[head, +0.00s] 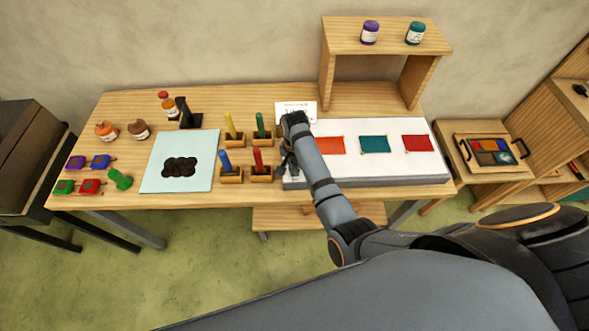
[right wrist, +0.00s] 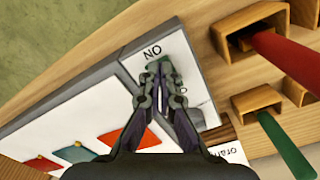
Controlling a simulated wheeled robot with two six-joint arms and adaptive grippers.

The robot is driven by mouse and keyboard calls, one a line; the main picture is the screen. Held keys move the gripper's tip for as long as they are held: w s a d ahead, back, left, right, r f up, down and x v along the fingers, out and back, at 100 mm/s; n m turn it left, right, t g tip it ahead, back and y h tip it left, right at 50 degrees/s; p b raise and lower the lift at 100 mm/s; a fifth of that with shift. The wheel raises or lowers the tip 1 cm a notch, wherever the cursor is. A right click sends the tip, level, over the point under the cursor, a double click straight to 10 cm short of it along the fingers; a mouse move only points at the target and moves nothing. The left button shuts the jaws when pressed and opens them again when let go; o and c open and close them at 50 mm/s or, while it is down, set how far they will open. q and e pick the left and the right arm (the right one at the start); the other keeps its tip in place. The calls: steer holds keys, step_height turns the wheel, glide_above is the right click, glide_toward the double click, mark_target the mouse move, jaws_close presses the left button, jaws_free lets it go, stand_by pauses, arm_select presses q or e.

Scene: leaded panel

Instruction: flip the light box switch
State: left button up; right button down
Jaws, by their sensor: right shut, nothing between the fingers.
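The light box (head: 400,168) is a white-topped slab with a grey side at the right half of the table. My right gripper (head: 287,164) is over its left end, fingers pointing down. In the right wrist view, my right gripper (right wrist: 158,72) is shut and empty, its tips close to the ON label (right wrist: 152,52) on the light box (right wrist: 60,120). A small dark green piece (right wrist: 157,64), seemingly the switch, shows at the fingertips; I cannot tell whether they touch it. A second label is partly hidden by the fingers. My left gripper is not in view.
Orange (head: 331,146), teal (head: 375,144) and red (head: 417,143) glass pieces lie on the light box. Wooden holders with coloured-handled tools, such as a red one (head: 258,160), stand just left of it. A wooden shelf (head: 385,48) with two jars stands behind.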

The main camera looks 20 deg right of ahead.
steer(key=shift+f, duration=0.2)
step_height(320, 180, up, 3)
steer(key=shift+f+p, duration=0.15)
steer(key=shift+p, duration=0.85)
steer(key=shift+r, duration=2.2)
